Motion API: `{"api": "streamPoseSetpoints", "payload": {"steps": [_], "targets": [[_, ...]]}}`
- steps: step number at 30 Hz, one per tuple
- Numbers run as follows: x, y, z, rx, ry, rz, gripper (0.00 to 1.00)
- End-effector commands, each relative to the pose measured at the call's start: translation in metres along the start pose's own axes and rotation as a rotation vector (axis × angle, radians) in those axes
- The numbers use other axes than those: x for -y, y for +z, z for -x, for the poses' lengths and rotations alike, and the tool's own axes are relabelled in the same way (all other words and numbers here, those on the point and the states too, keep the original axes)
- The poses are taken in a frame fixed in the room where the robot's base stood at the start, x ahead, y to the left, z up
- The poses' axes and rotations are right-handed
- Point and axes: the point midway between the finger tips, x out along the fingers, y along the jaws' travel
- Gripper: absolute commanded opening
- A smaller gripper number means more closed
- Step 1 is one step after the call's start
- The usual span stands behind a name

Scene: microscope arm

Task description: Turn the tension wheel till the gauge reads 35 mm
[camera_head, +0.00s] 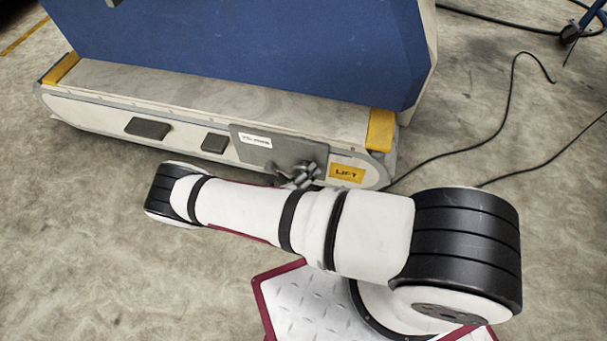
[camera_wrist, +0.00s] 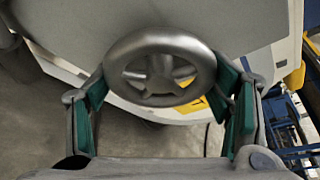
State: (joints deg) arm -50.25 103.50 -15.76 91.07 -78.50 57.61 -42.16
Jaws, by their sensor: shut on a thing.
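The tension wheel (camera_wrist: 160,68) is a grey metal handwheel with several spokes, facing my wrist camera. My gripper (camera_wrist: 166,92) has one green-padded finger on each side of the wheel and is shut on its rim. In the head view, part of the wheel (camera_head: 302,174) shows just beyond my arm, at the grey plate (camera_head: 255,140) on the machine's side. My arm hides the rest of the wheel and the gripper there. I cannot make out a gauge or its reading in either view.
The long machine (camera_head: 85,108) has a pale side, a tall blue panel (camera_head: 250,40) above and yellow end caps. A yellow "LIFT" label (camera_head: 346,173) sits right of the wheel. Black cables (camera_head: 510,105) lie on the floor at right. Concrete floor (camera_head: 70,260) is clear at left.

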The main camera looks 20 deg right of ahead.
Motion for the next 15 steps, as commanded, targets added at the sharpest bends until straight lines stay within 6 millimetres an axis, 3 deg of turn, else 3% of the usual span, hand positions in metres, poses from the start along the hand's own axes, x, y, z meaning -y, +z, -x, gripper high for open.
{"api": "streamPoseSetpoints", "payload": {"steps": [15], "targets": [[0.001,0.0005,-0.0002,0.003,-0.187,0.453,0.45]]}}
